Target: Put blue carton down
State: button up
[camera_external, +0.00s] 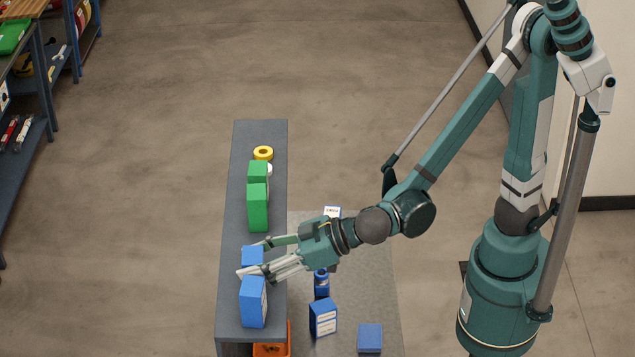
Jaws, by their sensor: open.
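A blue carton (252,256) is on the narrow grey shelf (232,210), between the spread fingers of my gripper (243,260). The gripper reaches in from the right and is open. Its fingers partly cover this carton, so I cannot tell whether they touch it. A second blue carton (253,303) stands upright on the shelf just nearer the camera, close to the lower fingers.
Two green cartons (258,208) and a yellow ring (263,153) are farther back on the shelf. Below on the right are a blue can (321,284), a blue-and-white carton (323,319), a blue box (370,337) and a white box (332,212). An orange bin (270,349) is underneath.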

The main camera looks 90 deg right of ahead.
jog(key=shift+c, duration=0.5)
jog(key=c, duration=0.7)
jog(key=shift+r, duration=0.2)
jog(key=shift+r, duration=4.85)
